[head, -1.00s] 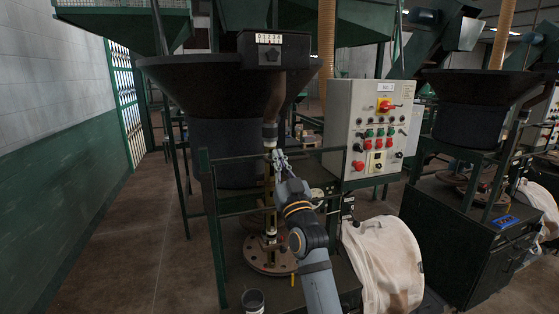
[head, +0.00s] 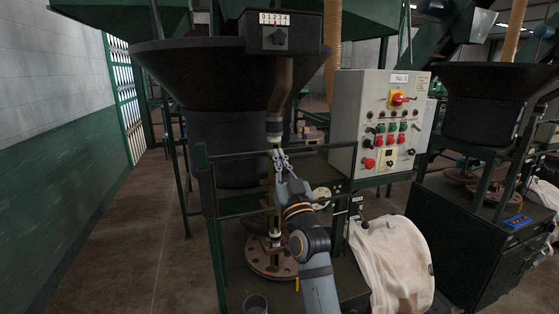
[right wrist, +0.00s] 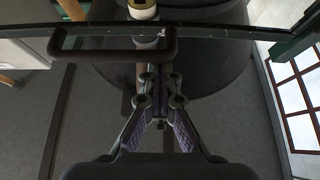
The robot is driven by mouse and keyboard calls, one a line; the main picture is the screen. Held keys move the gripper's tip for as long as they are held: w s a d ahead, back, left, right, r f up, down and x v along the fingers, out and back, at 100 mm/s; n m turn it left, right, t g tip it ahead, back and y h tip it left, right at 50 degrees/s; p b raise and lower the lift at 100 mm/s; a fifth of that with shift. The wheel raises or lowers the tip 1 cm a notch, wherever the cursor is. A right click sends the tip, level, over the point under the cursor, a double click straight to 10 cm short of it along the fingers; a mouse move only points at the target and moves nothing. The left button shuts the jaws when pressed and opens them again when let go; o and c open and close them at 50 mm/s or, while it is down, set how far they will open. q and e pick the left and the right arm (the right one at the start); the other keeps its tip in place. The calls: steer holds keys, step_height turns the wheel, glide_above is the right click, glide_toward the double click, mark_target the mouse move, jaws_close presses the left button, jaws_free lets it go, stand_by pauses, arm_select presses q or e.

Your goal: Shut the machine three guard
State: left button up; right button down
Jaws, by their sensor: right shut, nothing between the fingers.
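Machine three has a dark hopper (head: 215,65) and a control panel (head: 385,120) labelled No. 3. A dark green rail frame (head: 245,152) that looks like its guard crosses the front. In the right wrist view a dark bar (right wrist: 225,27) crosses the top, with a looped handle (right wrist: 112,57) below it. My right gripper (head: 279,155) is shut and empty, close to the top rail in the head view. In the right wrist view its fingertips (right wrist: 155,75) are near the handle's right end; I cannot tell if they touch. My left gripper is not in view.
A white bag (head: 392,265) hangs below the panel. A round flanged plate (head: 270,262) sits low inside the frame, with a dark cup (head: 255,303) in front. Another machine (head: 475,215) stands at the right. The floor at the left (head: 115,240) is clear.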

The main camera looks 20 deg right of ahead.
arm_select(q)
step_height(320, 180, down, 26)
steer(key=b, duration=2.6)
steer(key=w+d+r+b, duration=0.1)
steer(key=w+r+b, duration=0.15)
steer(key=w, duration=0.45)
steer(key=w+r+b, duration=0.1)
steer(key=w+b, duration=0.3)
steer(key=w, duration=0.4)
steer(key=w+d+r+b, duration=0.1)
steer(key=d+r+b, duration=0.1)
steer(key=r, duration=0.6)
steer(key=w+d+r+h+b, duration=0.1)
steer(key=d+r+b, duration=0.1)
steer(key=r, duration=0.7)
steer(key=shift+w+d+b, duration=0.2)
steer(key=shift+b, duration=0.35)
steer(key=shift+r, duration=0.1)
